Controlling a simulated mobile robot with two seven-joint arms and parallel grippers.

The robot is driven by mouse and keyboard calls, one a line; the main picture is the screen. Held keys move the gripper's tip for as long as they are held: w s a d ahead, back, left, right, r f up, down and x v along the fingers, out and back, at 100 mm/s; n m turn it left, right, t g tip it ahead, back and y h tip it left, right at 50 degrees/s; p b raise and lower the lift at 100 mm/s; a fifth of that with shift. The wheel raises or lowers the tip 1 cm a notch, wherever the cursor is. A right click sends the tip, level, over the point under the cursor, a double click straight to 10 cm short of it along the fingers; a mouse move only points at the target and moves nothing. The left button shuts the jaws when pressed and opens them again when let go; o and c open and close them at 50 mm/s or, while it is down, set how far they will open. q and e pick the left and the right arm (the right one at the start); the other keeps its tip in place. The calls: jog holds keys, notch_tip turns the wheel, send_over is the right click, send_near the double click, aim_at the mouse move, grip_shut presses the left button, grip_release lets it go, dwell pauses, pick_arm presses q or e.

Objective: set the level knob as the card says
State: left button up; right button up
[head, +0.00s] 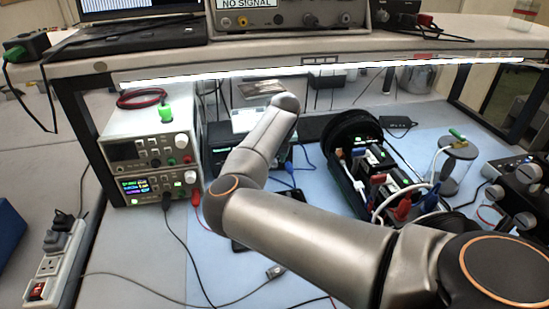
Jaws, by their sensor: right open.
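A dark box with several round grey knobs (524,195) stands at the right edge; I cannot tell which knob is the level knob. My left gripper is out of view.
An open black cylindrical housing (350,130) with wired electronics lies right of centre. A shelf with a light strip (330,70) crosses overhead. Cables cross the pale mat. A power strip (55,260) is at the left.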

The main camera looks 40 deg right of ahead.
jog(key=shift+x, duration=1.1)
grip_shut()
